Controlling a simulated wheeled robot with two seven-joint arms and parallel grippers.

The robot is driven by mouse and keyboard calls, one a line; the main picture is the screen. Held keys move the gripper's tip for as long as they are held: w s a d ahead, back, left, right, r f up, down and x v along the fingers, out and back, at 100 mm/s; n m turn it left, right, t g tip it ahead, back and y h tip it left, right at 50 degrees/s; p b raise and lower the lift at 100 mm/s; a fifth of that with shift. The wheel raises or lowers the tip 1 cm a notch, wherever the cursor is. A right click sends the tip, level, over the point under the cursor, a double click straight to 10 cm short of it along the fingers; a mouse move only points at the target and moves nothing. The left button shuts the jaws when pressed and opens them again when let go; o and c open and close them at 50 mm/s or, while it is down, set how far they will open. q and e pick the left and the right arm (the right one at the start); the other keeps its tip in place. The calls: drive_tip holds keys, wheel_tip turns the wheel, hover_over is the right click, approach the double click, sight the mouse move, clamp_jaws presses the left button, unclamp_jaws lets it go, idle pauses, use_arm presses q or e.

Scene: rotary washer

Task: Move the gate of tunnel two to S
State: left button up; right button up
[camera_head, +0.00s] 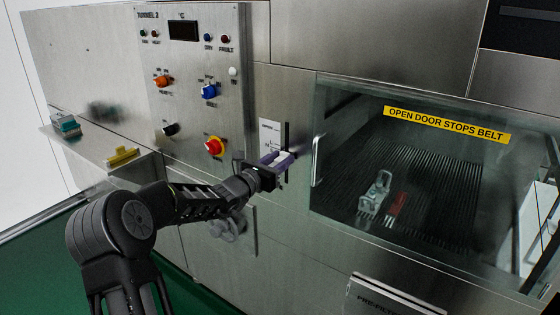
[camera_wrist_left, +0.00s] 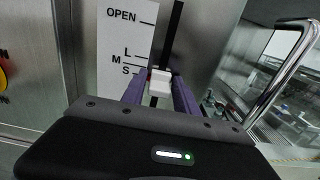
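The gate's scale plate (camera_head: 270,133) is on the steel panel left of the glass door. In the left wrist view the plate (camera_wrist_left: 124,40) reads OPEN, L, M, S from top to bottom, beside a dark vertical slot. The gate's white handle (camera_wrist_left: 159,82) is at the slot, about level with the S mark or slightly below it; the exact level is partly hidden by the fingers. My left gripper (camera_head: 284,160) has its purple fingers on both sides of the handle and appears closed on it; it also shows in the left wrist view (camera_wrist_left: 161,88). My right gripper is not visible.
The tunnel 2 control panel (camera_head: 190,85) with a red-yellow knob (camera_head: 214,147) is left of the gripper. The glass door (camera_head: 420,190) with its metal handle (camera_head: 318,160) is close on the right. A steel ledge (camera_head: 95,150) protrudes at the left.

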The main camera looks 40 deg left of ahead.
use_arm(q)
drive_tip(key=shift+o, duration=1.2)
drive_tip(key=s+b, duration=0.1)
drive_tip(key=s, duration=0.6)
drive_tip(key=shift+s+b, duration=0.35)
drive_tip(key=shift+s, duration=0.05)
